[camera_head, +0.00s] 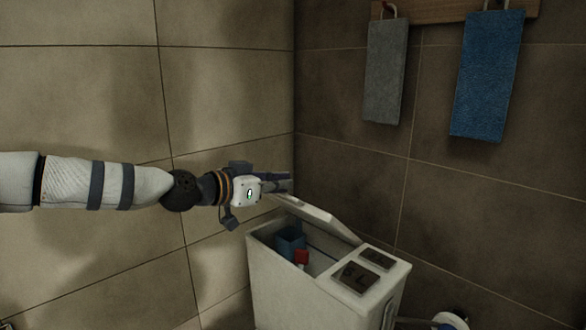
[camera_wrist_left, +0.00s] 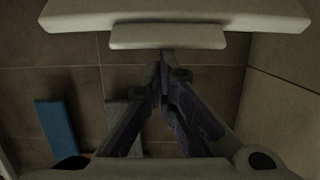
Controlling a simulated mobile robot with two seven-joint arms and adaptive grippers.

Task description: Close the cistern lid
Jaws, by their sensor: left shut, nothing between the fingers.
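The cistern (camera_head: 275,282) is a white box standing low in the corner in the head view. Its white lid (camera_head: 325,222) is open, tilted up along the far side of the opening. My left gripper (camera_head: 283,183) is shut and empty at the lid's far left end. In the left wrist view, the shut fingertips (camera_wrist_left: 163,68) are just below the lid's pale edge and a smaller lip (camera_wrist_left: 168,37). I cannot tell whether they touch. My right gripper is not in view.
Inside the cistern are a blue container (camera_head: 290,240) and a small red part (camera_head: 301,257). Dark plates (camera_head: 358,277) sit on its right top. A grey towel (camera_head: 385,70) and a blue towel (camera_head: 487,75) hang on the tiled wall. A white round object (camera_head: 450,321) is at lower right.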

